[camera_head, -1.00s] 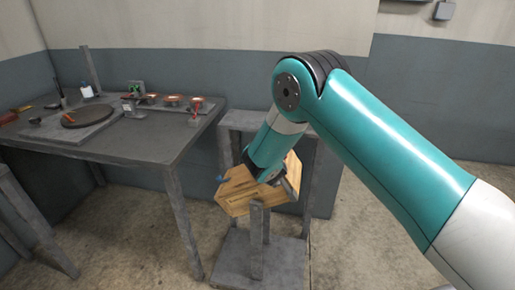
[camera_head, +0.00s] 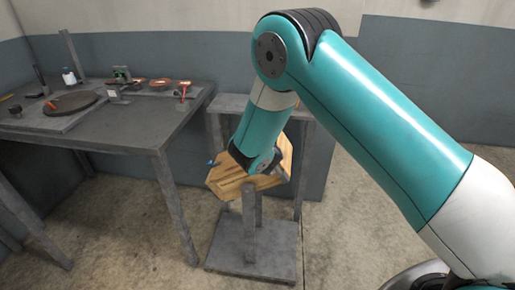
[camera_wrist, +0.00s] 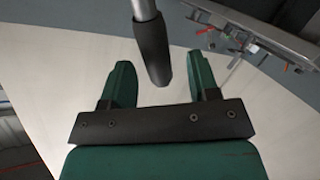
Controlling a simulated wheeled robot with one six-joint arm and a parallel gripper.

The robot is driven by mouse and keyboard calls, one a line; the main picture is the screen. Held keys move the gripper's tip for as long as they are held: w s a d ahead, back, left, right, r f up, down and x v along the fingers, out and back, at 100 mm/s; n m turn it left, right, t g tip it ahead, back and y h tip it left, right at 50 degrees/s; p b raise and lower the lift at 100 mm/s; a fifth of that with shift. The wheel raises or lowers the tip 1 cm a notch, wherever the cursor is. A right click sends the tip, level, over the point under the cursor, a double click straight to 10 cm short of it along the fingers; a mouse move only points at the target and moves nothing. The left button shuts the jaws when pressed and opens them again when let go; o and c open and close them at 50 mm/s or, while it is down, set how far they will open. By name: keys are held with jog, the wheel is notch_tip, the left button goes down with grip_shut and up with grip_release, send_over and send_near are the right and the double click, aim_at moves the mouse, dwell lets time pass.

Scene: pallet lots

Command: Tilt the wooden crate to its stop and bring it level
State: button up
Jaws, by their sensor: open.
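The wooden crate (camera_head: 228,181) sits tilted on a grey stand (camera_head: 250,232) in the head view. My arm's end covers part of its far right side. My gripper (camera_wrist: 160,82) is open in the wrist view, with two green fingers set apart. A dark grip on a metal rod (camera_wrist: 151,45) reaches in from the top of that view and lies between the fingers in the picture. I cannot tell whether a finger touches it. In the head view my wrist hides the fingers and any contact with the crate. A small blue part (camera_head: 211,163) shows at the crate's left edge.
A grey workbench (camera_head: 120,133) stands left, bearing a round dark plate (camera_head: 72,102), several copper-coloured pieces and a white bottle (camera_head: 69,77). A grey frame (camera_head: 216,115) rises behind the crate, before the wall. Bare floor lies between bench and stand.

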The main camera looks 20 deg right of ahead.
jog(key=b+v, duration=0.4)
jog(key=v, duration=0.8)
jog(key=shift+s+b, duration=0.25)
jog(key=shift+b, duration=0.05)
jog(key=shift+a, duration=0.1)
dwell(1.1)
